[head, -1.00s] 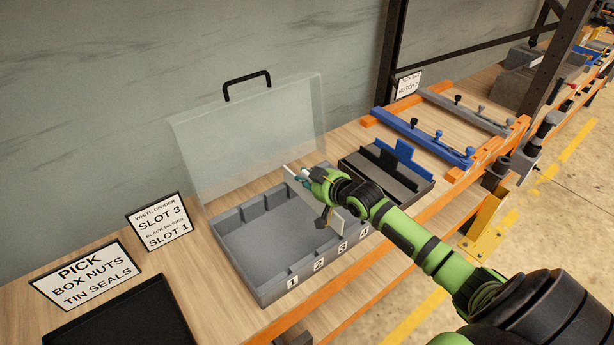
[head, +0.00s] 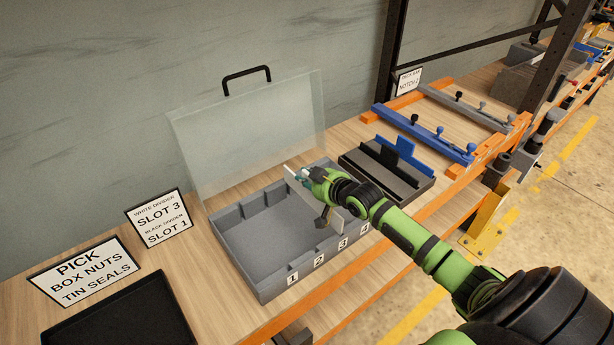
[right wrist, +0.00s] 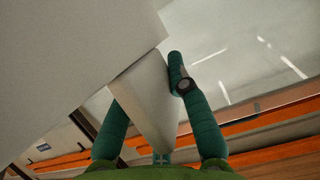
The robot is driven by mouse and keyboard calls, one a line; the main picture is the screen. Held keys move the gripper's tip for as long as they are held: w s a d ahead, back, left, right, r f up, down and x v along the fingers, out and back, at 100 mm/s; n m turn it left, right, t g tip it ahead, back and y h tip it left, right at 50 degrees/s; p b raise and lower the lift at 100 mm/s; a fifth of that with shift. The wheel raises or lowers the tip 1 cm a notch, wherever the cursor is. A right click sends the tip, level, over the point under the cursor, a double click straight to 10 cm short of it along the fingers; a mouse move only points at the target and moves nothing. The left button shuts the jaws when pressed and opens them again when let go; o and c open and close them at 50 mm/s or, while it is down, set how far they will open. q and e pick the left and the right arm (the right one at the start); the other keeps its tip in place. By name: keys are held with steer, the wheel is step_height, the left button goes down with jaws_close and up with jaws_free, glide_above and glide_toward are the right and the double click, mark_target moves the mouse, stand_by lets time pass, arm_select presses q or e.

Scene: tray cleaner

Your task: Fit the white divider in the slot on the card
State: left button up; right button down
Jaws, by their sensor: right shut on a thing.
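The card (head: 160,218) reads white divider slot 3, black divider slot 1. The grey tray (head: 264,292) has numbered slots along its front wall, with labels 1 (head: 292,279), 2 (head: 319,261) and 3 (head: 342,243). My right gripper (head: 303,176) is shut on the white divider (head: 299,208), over the right part of the tray. The divider also fills the upper left of the right wrist view (right wrist: 75,60), between the teal fingers. My gripper and arm cover part of the divider and tray, so I cannot tell whether its ends sit in a slot. My left gripper is out of view.
A clear lid (head: 250,135) with a black handle stands open behind the tray. A dark holder (head: 400,200) with black and blue dividers is right of it. A pick sign (head: 85,273) and black tray (head: 120,315) are at lower left.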

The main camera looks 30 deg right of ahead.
steer(key=shift+f+b, duration=1.95)
steer(key=shift+f, duration=0.85)
steer(key=shift+f, duration=0.3)
steer(key=shift+f+b, duration=0.1)
steer(key=shift+b, duration=0.2)
steer(key=c, duration=1.1)
jaws_free()
steer(key=shift+s, duration=0.2)
